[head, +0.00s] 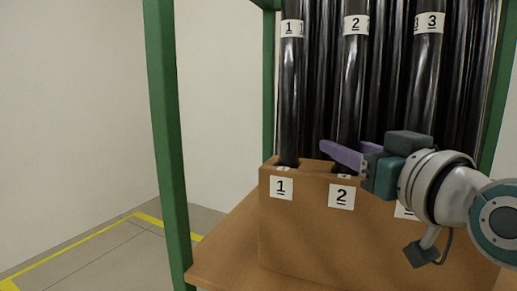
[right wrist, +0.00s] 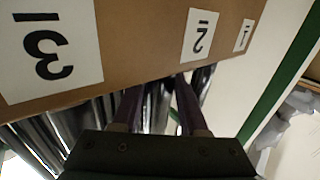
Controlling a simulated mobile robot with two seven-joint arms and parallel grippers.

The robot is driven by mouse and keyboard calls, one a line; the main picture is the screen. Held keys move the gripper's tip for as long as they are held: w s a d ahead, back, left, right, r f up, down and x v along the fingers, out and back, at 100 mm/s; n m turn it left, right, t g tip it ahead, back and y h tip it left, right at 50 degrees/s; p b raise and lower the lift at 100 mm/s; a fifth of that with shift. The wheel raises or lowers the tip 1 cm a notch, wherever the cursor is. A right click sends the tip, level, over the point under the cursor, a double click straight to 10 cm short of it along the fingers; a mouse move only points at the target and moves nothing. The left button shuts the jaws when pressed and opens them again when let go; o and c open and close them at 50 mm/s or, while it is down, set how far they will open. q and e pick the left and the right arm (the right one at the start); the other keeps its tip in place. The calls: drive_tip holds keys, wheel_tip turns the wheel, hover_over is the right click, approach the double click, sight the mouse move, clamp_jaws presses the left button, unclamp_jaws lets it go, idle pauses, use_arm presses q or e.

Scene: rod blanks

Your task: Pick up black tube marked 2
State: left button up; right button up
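The black tube marked 2 (head: 348,95) stands upright in the brown box, with a white "2" label (head: 355,25) near its top. My right gripper (head: 345,153) has come in from the right at the tube's lower part, just above the box. One purple finger passes in front of the tube and the other goes behind it. In the right wrist view the two fingers (right wrist: 158,100) are apart, with a dark shiny tube showing between them. Contact with the tube cannot be made out. My left gripper is not in view.
The brown box (head: 300,235) carries number labels on its front and stands on a wooden table (head: 230,255). Black tubes marked 1 (head: 290,95) and 3 (head: 424,85) stand on either side, with more dark tubes behind. Green posts (head: 168,140) frame the rack.

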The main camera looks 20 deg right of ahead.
clamp_jaws()
idle(0.3)
